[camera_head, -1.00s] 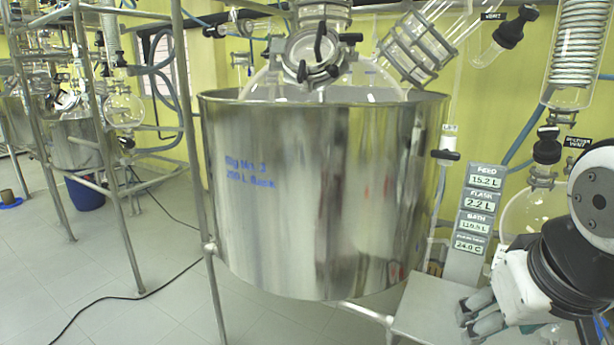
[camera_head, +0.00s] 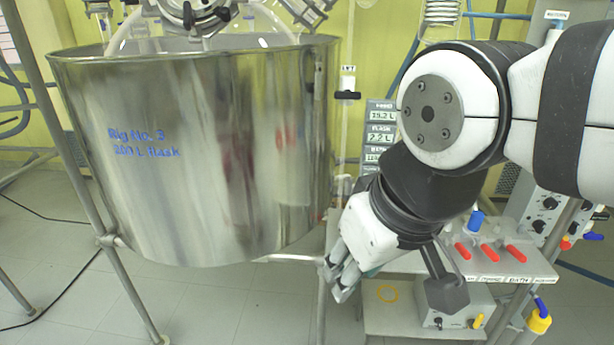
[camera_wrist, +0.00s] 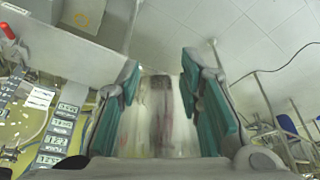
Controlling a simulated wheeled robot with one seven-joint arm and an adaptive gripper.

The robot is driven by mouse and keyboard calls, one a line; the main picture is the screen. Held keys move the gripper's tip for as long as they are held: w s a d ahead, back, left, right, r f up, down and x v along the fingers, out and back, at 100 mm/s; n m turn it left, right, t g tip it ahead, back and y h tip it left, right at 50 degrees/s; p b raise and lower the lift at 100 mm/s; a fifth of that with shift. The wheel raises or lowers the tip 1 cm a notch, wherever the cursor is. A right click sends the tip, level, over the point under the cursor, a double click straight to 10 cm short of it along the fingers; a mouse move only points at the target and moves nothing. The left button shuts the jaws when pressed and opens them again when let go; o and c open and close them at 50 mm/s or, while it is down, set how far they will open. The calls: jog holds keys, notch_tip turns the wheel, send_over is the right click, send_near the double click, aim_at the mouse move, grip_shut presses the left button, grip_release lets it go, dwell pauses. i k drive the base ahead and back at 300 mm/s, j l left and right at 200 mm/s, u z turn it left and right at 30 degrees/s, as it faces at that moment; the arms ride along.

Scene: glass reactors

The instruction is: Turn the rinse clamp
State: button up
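I cannot make out anything labelled as the rinse clamp. A black clamp-like fitting (camera_head: 347,95) crosses an upright clear tube to the right of the steel vessel, under a small white label too blurred to read. My gripper (camera_head: 341,279) hangs low by the vessel's lower right side, beside the shelf and well below that fitting. In the wrist view my gripper (camera_wrist: 160,105) has its teal pads wide apart, with nothing held between them. The shiny vessel wall shows beyond the pads. The fitting cannot be made out in the wrist view.
The big steel vessel (camera_head: 205,150) fills the left. Display panels (camera_head: 380,130) stand behind my arm. A shelf (camera_head: 510,268) carries red handles (camera_head: 490,252) and a blue-topped valve (camera_head: 476,219). A yellow valve (camera_head: 538,320) sits lower right. Open floor lies at left.

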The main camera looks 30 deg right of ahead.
aim_at(490, 253)
jog(key=j+z, duration=0.1)
jog(key=z, duration=1.45)
